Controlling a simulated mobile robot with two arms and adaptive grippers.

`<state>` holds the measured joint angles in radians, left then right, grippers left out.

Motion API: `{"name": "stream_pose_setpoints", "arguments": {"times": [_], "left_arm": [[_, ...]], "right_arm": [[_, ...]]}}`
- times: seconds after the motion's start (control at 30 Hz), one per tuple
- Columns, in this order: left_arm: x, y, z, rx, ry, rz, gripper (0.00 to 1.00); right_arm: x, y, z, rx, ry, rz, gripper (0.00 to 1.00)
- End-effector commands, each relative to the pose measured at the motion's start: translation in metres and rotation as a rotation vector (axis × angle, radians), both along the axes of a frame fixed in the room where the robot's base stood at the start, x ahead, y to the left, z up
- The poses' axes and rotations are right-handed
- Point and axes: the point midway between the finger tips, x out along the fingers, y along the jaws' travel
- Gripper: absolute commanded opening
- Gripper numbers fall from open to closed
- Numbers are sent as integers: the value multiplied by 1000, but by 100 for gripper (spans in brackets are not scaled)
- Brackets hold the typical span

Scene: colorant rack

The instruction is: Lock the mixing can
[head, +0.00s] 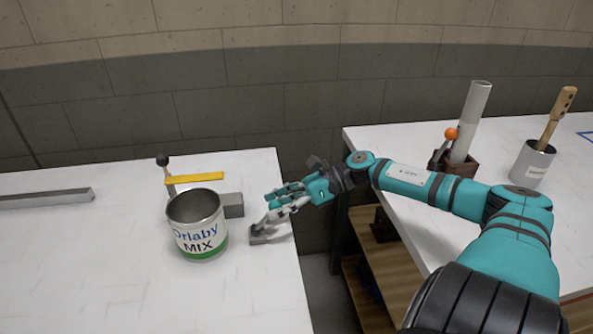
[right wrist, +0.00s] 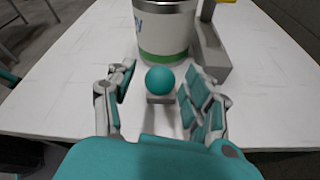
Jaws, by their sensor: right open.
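The mixing can (head: 200,240), a grey open can labelled "Orlaby MIX" with a green band, stands upright on the white left table; its lower part also shows in the right wrist view (right wrist: 165,38). My right gripper (head: 268,212) is to the right of the can, apart from it, fingers open and pointing toward it. In the right wrist view a teal ball knob (right wrist: 160,80) on a small grey block (right wrist: 160,99) sits between the spread fingers. I cannot tell whether the fingers touch the knob. A grey block (head: 233,204) stands beside the can. My left gripper is not in view.
Behind the can are a yellow bar (head: 194,178) and a dark-knobbed lever (head: 163,162). A grey bar (head: 45,197) lies at far left. A gap separates this table from the right table, which holds a white tube (head: 470,120) and a brush pot (head: 530,165).

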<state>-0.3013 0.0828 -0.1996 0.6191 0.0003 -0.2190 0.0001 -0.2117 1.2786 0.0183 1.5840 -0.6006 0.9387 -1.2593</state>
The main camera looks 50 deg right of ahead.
Motion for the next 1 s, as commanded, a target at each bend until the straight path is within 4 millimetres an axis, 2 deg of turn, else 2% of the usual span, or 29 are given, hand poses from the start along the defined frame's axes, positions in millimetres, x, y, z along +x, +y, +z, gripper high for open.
{"name": "stream_pose_setpoints", "arguments": {"times": [0.27, 0.6, 0.8, 1.0], "left_arm": [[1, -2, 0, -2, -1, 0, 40], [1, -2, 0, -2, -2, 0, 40], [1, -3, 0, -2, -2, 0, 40], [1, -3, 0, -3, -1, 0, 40]], "right_arm": [[-21, -29, 11, 0, 6, -2, 53], [-51, -77, 35, 1, -2, -3, 53], [-60, -88, 40, 1, -1, -3, 53], [-60, -90, 41, 1, 0, -2, 53]]}}
